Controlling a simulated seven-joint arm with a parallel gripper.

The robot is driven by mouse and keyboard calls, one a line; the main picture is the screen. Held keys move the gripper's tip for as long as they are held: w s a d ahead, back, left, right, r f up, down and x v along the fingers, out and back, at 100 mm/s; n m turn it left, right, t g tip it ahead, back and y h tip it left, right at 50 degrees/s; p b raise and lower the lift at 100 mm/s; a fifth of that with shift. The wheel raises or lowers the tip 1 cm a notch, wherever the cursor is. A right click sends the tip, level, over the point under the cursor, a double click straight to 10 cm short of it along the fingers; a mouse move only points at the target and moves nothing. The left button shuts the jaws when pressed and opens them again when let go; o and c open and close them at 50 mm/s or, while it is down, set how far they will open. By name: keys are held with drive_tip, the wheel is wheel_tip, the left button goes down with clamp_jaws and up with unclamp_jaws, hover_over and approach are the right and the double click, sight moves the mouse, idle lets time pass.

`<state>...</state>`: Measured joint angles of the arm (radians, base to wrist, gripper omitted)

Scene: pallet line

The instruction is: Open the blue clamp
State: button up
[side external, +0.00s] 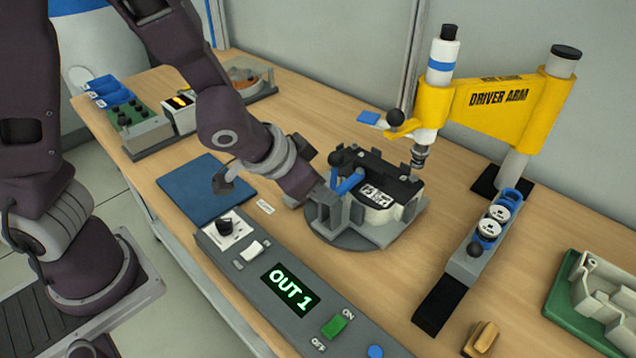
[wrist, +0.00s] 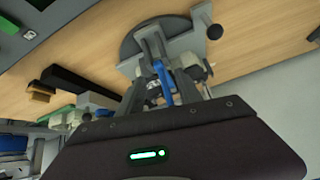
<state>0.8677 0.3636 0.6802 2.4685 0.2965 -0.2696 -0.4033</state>
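The blue clamp (side external: 350,181) has a bright blue lever and sits on the left edge of a round grey fixture (side external: 340,236), against a white and black part (side external: 379,196). In the wrist view the blue lever (wrist: 163,82) stands upright in the picture, between the grey fingers. My gripper (side external: 328,193) is right at the clamp, reaching in from the left; it also shows in the wrist view (wrist: 164,85). Its fingers lie on either side of the lever, but I cannot tell whether they touch it. The arm and fingers hide part of the clamp.
A control box (side external: 290,290) reading OUT 1 lies in front of the fixture. A yellow driver arm (side external: 506,97) stands behind and right. A black-knobbed lever (side external: 345,157) rises beside the clamp. A blue mat (side external: 205,188) lies left. A grey holder (side external: 487,236) stands right.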

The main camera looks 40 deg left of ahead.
wheel_tip(320, 180, up, 10)
idle(0.6)
drive_tip(key=shift+a, duration=0.1)
